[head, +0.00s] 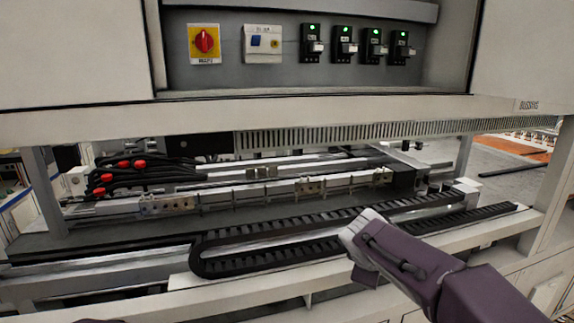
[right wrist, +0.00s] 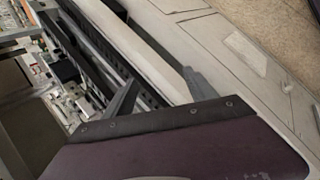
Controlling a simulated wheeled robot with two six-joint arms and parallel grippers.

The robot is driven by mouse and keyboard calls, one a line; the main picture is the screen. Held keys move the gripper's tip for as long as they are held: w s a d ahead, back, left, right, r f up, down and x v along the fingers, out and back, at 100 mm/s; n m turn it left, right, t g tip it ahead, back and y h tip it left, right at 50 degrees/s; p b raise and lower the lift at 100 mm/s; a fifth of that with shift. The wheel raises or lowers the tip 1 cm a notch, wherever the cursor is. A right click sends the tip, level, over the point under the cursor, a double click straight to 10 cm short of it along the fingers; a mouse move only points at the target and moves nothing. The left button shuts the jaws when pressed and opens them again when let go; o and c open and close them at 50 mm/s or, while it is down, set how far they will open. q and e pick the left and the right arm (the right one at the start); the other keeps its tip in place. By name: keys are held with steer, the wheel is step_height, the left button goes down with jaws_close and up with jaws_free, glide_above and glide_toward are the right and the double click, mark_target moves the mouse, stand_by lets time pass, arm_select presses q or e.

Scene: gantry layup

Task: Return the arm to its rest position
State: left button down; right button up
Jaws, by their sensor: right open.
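My right arm (head: 430,275) is purple and comes in from the lower right in the head view. Its pale end reaches over the front rail of the machine, beside the black cable chain (head: 290,245). The fingers are not clearly visible in that view. In the right wrist view, my right gripper (right wrist: 160,92) shows two dark fingers spread apart with nothing between them. They are over the pale rail and dark track of the machine.
A control panel with a red rotary switch (head: 204,41) and several black breakers is above the opening. The pale lower beam (head: 250,118) overhangs the machine bed. A frame post (head: 45,190) stands at the left. Pale cabinet fronts and floor show at upper right in the wrist view.

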steer(key=s+d+f+m+g+y+b, duration=0.1)
steer(key=s+f+m+g, duration=0.1)
steer(key=s+f, duration=0.4)
steer(key=s+d+f+m+g, duration=0.2)
steer(key=s+f, duration=0.1)
steer(key=f, duration=0.5)
steer(key=s+a+f+m+g+y, duration=0.1)
steer(key=s+a+f+m+y, duration=0.2)
steer(key=s+a+f+m, duration=0.2)
steer(key=s+f+m, duration=0.3)
steer(key=s+f, duration=0.1)
steer(key=s, duration=0.2)
steer(key=shift+f+g, duration=0.2)
steer(key=shift+g, duration=0.2)
